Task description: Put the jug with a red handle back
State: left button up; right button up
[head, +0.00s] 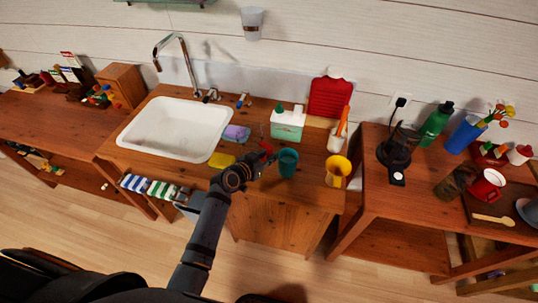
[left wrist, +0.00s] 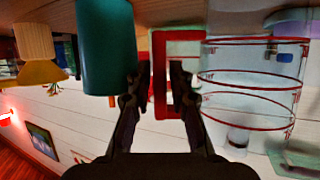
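The clear jug with red rings shows large in the left wrist view (left wrist: 250,85), which is upside down. Its red handle (left wrist: 160,75) lies between the two fingers of my left gripper (left wrist: 160,90), close against both, and the gripper looks shut on it. In the head view, my left gripper (head: 262,161) is at the red handle (head: 266,147) over the counter, in front of the soap box. The clear body is hard to make out there. I cannot tell whether the jug touches the counter. My right gripper is out of view.
A teal cup (head: 287,163) stands close beside the gripper, with a yellow jug (head: 338,171) farther right. A white and green box (head: 288,124) stands behind. The sink (head: 176,128), a purple sponge (head: 236,134) and a yellow sponge (head: 221,160) are left.

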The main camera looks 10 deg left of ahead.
pick_arm(q)
jog(key=shift+r, duration=0.3)
jog(key=v, duration=1.2)
jog(key=shift+b, duration=0.45)
jog(key=shift+f, duration=0.1)
